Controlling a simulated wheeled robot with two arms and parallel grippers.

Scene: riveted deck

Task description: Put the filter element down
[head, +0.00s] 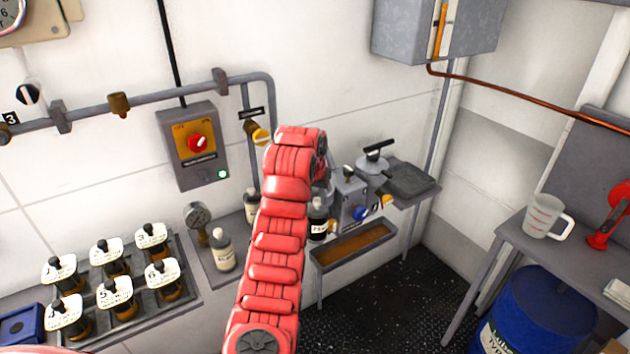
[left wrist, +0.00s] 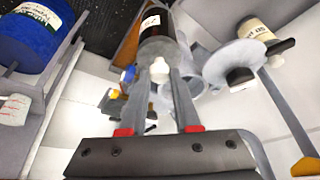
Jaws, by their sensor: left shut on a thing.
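What looks like the filter element is a dark cylinder with a white label (head: 318,217), just right of my red left arm in the head view. In the left wrist view the dark cylinder (left wrist: 153,28) has a grey end with a white knob, between the fingers. My left gripper (left wrist: 168,72) is shut on it at that grey end. In the head view my arm hides most of the gripper and part of the cylinder. I cannot tell whether its lower end touches anything. My right gripper is in neither view.
A grey filter block with a blue knob (head: 360,213) stands just right of the cylinder. A brown-bottomed tray (head: 312,258) lies below it. A shelf with cream bottles (head: 222,252) and a gauge (head: 197,216) is left of my arm. A rack of numbered jars (head: 190,291) stands further left.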

